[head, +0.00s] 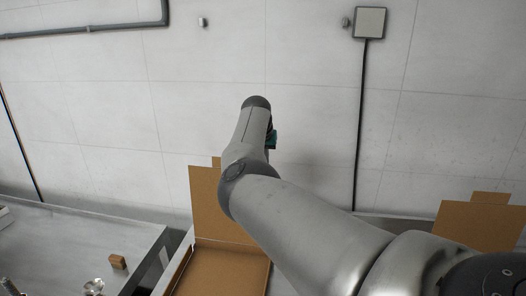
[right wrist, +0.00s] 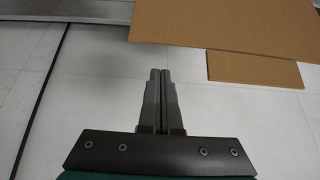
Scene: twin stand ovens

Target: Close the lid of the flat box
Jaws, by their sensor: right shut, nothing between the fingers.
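The flat box (head: 222,272) is brown cardboard, low in the middle of the head view. Its lid (head: 206,203) stands open and upright at the back, with a small tab on its top edge. My right arm crosses in front and hides part of the lid and box. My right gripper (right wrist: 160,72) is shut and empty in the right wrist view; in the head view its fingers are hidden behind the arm. A brown cardboard panel (right wrist: 225,25) with a tab (right wrist: 255,70) lies ahead and right of the fingertips, apart from them in the picture. My left gripper is not in view.
Another upright cardboard panel (head: 478,226) stands at the right. A metal table (head: 65,235) at left bears a small brown block (head: 118,262) and shiny metal pieces (head: 93,286). The pale tiled wall (head: 120,110) is behind.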

